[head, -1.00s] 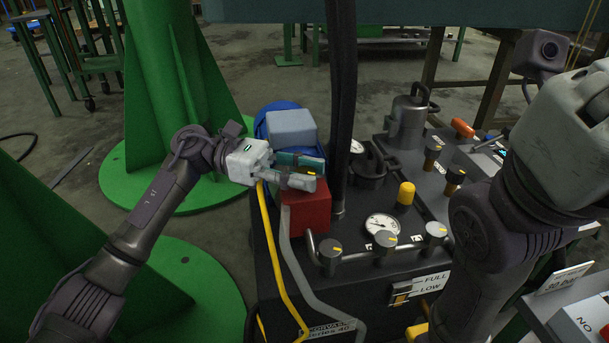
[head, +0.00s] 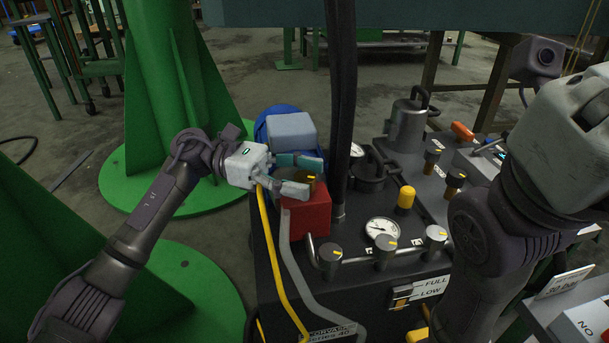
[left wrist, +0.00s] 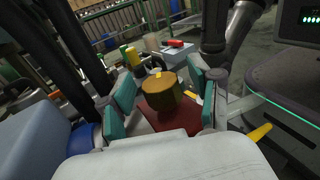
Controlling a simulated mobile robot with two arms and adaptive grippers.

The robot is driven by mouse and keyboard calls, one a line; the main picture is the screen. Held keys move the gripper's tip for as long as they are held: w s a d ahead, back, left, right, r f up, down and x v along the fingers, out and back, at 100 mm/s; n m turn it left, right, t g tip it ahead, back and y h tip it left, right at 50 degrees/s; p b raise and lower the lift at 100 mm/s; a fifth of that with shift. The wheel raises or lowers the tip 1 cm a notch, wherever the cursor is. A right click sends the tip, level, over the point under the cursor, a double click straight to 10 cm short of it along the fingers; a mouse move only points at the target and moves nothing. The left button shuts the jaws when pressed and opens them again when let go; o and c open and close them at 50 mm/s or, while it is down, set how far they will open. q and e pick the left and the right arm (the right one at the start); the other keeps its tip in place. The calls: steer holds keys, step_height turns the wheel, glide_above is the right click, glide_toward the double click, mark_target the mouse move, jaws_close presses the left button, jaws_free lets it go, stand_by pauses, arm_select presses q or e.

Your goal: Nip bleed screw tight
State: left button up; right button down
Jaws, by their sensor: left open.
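The bleed screw appears to be the brass knob with a yellow mark, on top of the red block (head: 309,217). The knob (left wrist: 162,97) shows clearly in the left wrist view, but is mostly hidden behind a finger in the head view. My left gripper (head: 313,176) is open, with one finger on each side of the knob. In the left wrist view the teal finger pads of my left gripper (left wrist: 163,98) stand apart from the knob, with a gap on both sides. My right arm is at the right of the head view; its fingers do not show.
A black hose (head: 341,110) hangs upright just right of the left fingers. A light blue-grey box (head: 291,131) sits close behind them. A pressure gauge (head: 382,229), several black knobs and a yellow cap (head: 406,197) stand to the right on the unit.

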arm_select(q)
steer(key=v, duration=1.1)
steer(key=shift+a, duration=0.4)
steer(key=shift+d, duration=0.1)
